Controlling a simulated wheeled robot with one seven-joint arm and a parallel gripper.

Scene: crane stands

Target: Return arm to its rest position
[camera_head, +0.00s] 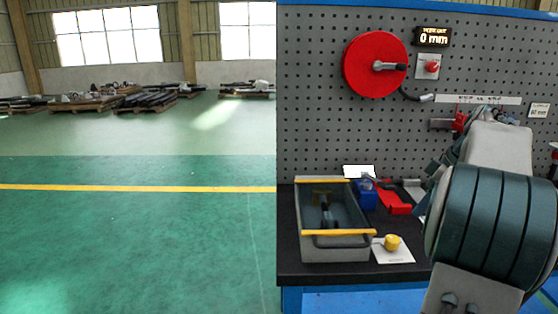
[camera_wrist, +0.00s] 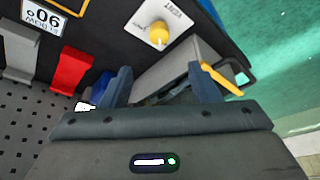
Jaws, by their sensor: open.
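My arm stands at the right of the head view, its large dark-banded joint in front of the bench and pegboard. My gripper shows in the wrist view (camera_wrist: 160,72), with two blue-grey fingers spread apart. It is open and nothing is held between the fingers. Beyond the fingers is part of the grey crate (camera_wrist: 172,62). In the head view I cannot make out the fingers; the arm links cover that area.
The grey crate with yellow edges (camera_head: 338,241) stands on the dark bench, with a yellow knob (camera_head: 392,242) on a white plate beside it. Red (camera_head: 395,203) and blue (camera_head: 366,196) holders are behind. A red wheel (camera_head: 374,65) hangs on the pegboard. Open green floor lies left.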

